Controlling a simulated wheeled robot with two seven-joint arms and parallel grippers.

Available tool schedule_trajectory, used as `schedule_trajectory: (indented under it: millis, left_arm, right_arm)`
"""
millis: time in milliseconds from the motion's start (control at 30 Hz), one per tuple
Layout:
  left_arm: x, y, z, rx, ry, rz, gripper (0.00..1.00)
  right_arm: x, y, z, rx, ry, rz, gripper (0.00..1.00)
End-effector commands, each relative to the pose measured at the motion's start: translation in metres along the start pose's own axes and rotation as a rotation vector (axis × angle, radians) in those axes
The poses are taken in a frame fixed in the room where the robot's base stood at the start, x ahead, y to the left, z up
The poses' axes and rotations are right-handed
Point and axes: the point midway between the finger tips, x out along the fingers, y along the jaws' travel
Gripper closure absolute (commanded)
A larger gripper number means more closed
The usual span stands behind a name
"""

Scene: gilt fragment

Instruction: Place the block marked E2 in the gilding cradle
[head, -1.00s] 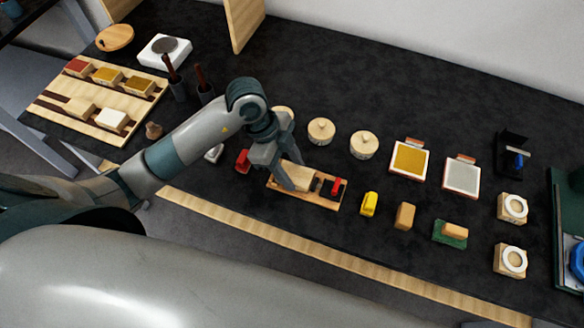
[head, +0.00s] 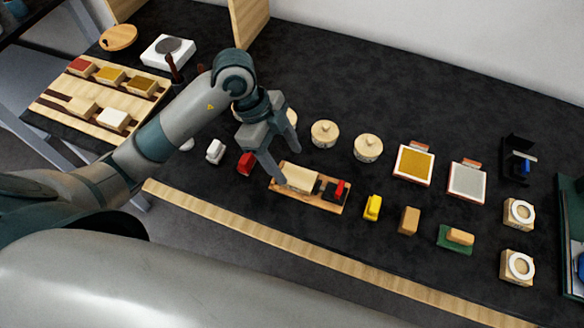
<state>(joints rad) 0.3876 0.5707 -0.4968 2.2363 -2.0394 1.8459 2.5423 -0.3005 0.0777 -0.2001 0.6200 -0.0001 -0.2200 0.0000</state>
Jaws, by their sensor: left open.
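A cream block (head: 301,178) sits in the wooden cradle (head: 318,205), beside the cradle's dark part with a red clamp (head: 341,188). I cannot read any marking on the block. My left gripper (head: 285,163) is open and empty, just left of and above the block's left end. One fingertip appears close to the cradle's left end; whether it touches cannot be told. My right gripper is not in view.
A wooden rack (head: 62,117) at the left holds several coloured blocks. Round lidded pots (head: 368,147) stand behind the cradle. A yellow item (head: 373,207), a tan block (head: 409,220) and a green pad (head: 452,245) lie to its right. The front edge is wood-trimmed.

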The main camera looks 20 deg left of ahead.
Motion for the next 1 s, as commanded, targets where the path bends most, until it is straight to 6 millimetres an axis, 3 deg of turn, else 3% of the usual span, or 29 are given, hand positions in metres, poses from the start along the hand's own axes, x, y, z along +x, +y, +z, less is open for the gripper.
schedule_trajectory:
  millis: [200,400,1000]
  left_arm:
    - [-0.037,-0.001,0.001,0.002,-0.001,-0.005,0.38]
    - [-0.057,0.000,0.000,0.000,0.000,-0.001,0.38]
    - [-0.062,0.000,0.000,-0.001,0.000,0.000,0.38]
  right_arm:
    - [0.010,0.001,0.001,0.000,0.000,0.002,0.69]
    - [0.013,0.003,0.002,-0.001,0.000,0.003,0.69]
    - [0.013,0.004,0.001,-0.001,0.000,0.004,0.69]
